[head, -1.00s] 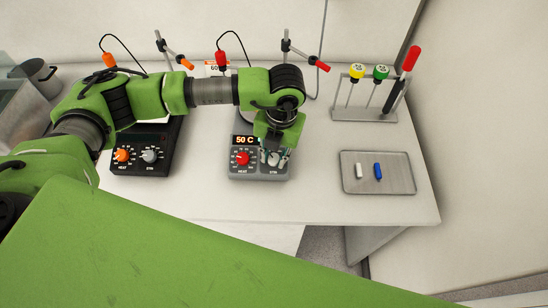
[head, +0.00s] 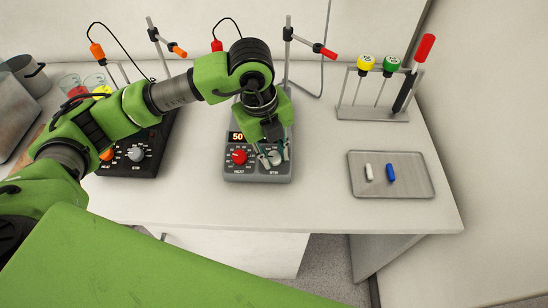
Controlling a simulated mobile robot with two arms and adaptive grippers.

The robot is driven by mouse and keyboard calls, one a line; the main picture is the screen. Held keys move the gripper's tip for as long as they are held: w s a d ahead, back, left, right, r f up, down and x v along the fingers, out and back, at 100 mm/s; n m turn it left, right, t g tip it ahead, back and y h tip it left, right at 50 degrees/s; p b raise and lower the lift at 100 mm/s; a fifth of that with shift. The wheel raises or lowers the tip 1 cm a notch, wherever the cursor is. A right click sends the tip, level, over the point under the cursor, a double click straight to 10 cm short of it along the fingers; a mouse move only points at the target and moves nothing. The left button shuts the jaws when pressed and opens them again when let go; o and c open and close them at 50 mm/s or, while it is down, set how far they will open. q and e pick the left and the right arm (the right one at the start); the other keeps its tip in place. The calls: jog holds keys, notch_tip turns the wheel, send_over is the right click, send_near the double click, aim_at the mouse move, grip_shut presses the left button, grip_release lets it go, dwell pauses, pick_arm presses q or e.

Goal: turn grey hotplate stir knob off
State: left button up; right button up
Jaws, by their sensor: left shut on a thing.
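The grey hotplate (head: 258,176) stands on the white table near the middle of the head view. Its front panel has a red heat knob (head: 239,157) on the left and a grey stir knob (head: 275,158) on the right. My left gripper (head: 274,157) points down at the panel and is shut on the stir knob, with a finger on each side of it. The hotplate's display shows 50, and the rest of it is hidden by my left gripper. My arm also hides most of the top plate. My right gripper is not in view.
A black hotplate (head: 127,171) with orange and grey knobs stands to the left, partly behind my left arm. A metal tray (head: 410,188) with a white and a blue bar lies to the right. A rack (head: 372,114) with yellow, green and red-handled tools stands behind it.

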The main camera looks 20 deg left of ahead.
pick_arm(q)
jog(key=shift+n+b, duration=0.3)
jog(key=shift+n, duration=0.1)
dwell(0.3)
jog(key=o, duration=1.1)
notch_tip(320, 180, up, 12)
jog(key=s+a, duration=0.1)
jog(key=shift+s+a, duration=0.2)
jog(key=shift+a, duration=0.1)
